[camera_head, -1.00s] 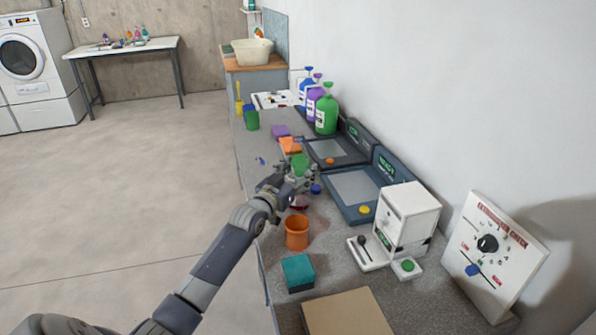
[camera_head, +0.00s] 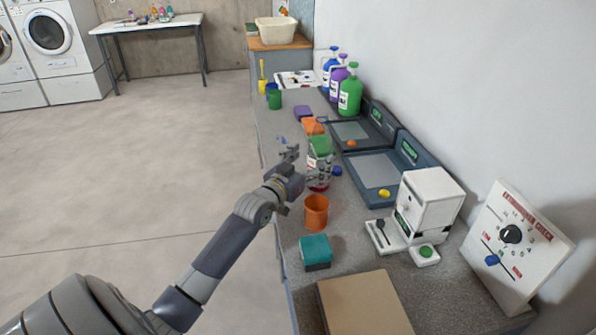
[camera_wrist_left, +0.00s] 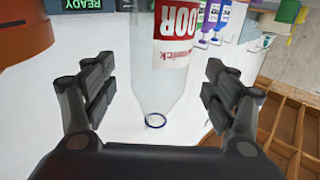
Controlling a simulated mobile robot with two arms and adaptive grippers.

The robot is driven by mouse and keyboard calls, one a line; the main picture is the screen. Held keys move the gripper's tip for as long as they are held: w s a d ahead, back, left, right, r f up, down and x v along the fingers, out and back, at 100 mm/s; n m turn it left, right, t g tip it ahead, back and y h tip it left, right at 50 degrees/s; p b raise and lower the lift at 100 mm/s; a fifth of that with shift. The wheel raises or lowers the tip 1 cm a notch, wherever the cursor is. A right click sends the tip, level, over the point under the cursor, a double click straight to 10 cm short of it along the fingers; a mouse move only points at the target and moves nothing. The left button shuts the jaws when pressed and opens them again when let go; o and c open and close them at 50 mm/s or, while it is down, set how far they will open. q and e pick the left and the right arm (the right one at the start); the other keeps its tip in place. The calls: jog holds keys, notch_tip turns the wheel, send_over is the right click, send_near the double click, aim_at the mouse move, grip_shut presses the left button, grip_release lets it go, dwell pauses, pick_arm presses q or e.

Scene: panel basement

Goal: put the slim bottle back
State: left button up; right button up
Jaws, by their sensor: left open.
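A clear bottle (camera_head: 319,173) with a red and white label stands on the bench, behind the orange cup (camera_head: 316,211). My left gripper (camera_head: 300,166) is open at the bottle's left side. In the left wrist view, the bottle (camera_wrist_left: 178,75) appears upside down, between and beyond the spread fingers of the left gripper (camera_wrist_left: 157,95). Clear gaps show on both sides, and a blue ring marks its mouth. A green block-like thing (camera_head: 320,146) shows just behind the bottle. My right gripper is not in view.
A teal and dark block (camera_head: 315,251) and a brown board (camera_head: 363,304) lie nearer. Dark trays (camera_head: 368,193), a white dispenser (camera_head: 430,203) and a dial panel (camera_head: 515,245) line the wall. Green, purple and blue pump bottles (camera_head: 349,97) stand farther back. The floor at left is clear.

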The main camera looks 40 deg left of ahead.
pick_arm(q)
jog(key=s, duration=0.7)
jog(key=shift+d, duration=0.3)
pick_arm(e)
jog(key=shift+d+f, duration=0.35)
